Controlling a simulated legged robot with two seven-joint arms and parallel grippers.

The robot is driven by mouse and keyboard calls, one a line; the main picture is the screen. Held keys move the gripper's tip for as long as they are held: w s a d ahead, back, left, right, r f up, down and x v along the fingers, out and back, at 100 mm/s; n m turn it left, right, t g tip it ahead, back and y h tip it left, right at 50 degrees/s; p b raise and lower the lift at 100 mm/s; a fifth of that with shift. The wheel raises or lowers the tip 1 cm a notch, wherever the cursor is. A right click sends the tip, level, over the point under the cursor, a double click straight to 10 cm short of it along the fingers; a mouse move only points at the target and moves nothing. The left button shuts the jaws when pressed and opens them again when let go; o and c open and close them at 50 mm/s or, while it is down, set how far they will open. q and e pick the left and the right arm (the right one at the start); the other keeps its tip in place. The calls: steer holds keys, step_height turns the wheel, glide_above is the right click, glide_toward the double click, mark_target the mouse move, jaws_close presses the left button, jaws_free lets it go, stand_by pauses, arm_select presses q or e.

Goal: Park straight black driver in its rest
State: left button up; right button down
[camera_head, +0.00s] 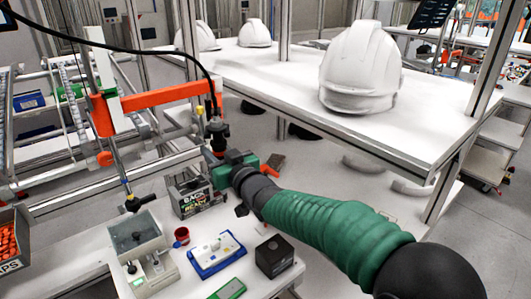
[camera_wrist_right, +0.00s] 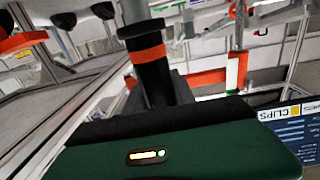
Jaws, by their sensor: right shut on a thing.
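The straight black driver (camera_head: 216,131) stands roughly upright in the head view, with a black cable arching up from its top. In the right wrist view the driver (camera_wrist_right: 153,70) is a black cylinder with an orange band. My right gripper (camera_head: 222,168) is shut on it; the fingers are mostly hidden, and the gripper's dark green body fills the bottom of the wrist view. I cannot tell which fitting is the driver's rest. Another dark tool with a yellow and blue collar (camera_head: 132,201) hangs lower left of the driver. My left gripper is out of view.
An orange beam (camera_head: 150,101) runs left of the driver. A raised shelf (camera_head: 290,80) with white helmets (camera_head: 360,68) stands behind and right. On the bench below are a lettered box (camera_head: 195,197), a red cup (camera_head: 181,236), a blue-and-white tray (camera_head: 215,254) and a black box (camera_head: 274,256).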

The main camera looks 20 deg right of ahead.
steer(key=shift+d, duration=0.1)
steer(key=s+d+p, duration=0.3)
steer(key=s+d, duration=0.1)
steer(key=d, duration=0.4)
steer(key=shift+s+d+p, duration=0.3)
steer(key=shift+d, duration=0.1)
